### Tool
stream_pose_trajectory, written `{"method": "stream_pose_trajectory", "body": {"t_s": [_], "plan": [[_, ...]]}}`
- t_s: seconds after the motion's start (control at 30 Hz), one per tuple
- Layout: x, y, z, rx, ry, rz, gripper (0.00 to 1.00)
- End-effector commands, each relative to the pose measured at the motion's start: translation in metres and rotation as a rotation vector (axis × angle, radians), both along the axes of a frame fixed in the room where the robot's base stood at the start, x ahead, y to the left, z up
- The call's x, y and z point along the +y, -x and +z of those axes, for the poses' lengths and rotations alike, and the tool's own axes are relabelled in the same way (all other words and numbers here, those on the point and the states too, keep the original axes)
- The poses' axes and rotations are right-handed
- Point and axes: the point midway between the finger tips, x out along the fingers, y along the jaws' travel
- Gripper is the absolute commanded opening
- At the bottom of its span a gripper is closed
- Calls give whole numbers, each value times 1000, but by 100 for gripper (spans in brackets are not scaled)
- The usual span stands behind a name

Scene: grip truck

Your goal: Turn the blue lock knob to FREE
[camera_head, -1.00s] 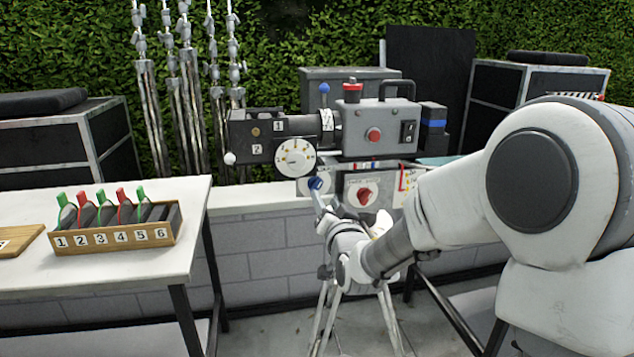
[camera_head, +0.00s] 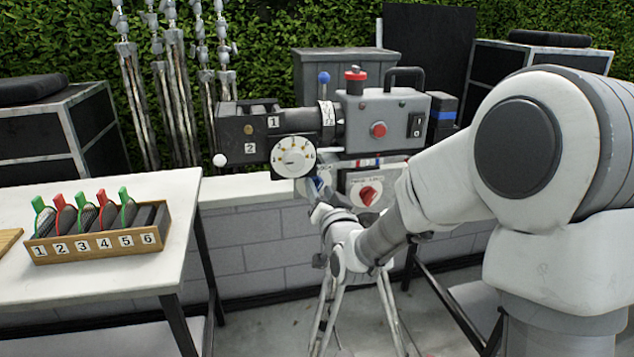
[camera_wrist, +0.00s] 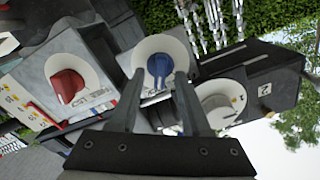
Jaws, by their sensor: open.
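The blue lock knob (camera_wrist: 160,70) sits on a round white dial in the wrist view, between the tips of my gripper (camera_wrist: 158,80). The two fingers are apart, one on each side of the knob; I cannot tell whether they touch it. In the head view the blue knob (camera_head: 318,185) shows only in part, below the camera's white dial, with my gripper (camera_head: 318,200) in front of it. The label behind the knob is mostly hidden, so its setting cannot be read.
A red knob (camera_head: 368,194) sits just right of the blue one and also shows in the wrist view (camera_wrist: 68,86). The grey camera (camera_head: 385,118) stands above on a tripod. A white table (camera_head: 100,275) with a numbered wooden rack (camera_head: 100,245) is at the left.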

Motion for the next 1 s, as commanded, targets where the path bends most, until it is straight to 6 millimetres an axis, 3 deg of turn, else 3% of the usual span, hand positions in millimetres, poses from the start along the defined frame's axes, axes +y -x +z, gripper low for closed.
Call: {"method": "stream_pose_trajectory", "body": {"t_s": [0.53, 0.57, 0.8, 1.0], "plan": [[0, 2, 0, 1, 0, 1, 48], [0, 2, 0, 1, 0, 1, 46], [0, 2, 0, 1, 0, 1, 2], [0, 2, 0, -1, 2, 0, 0]]}}
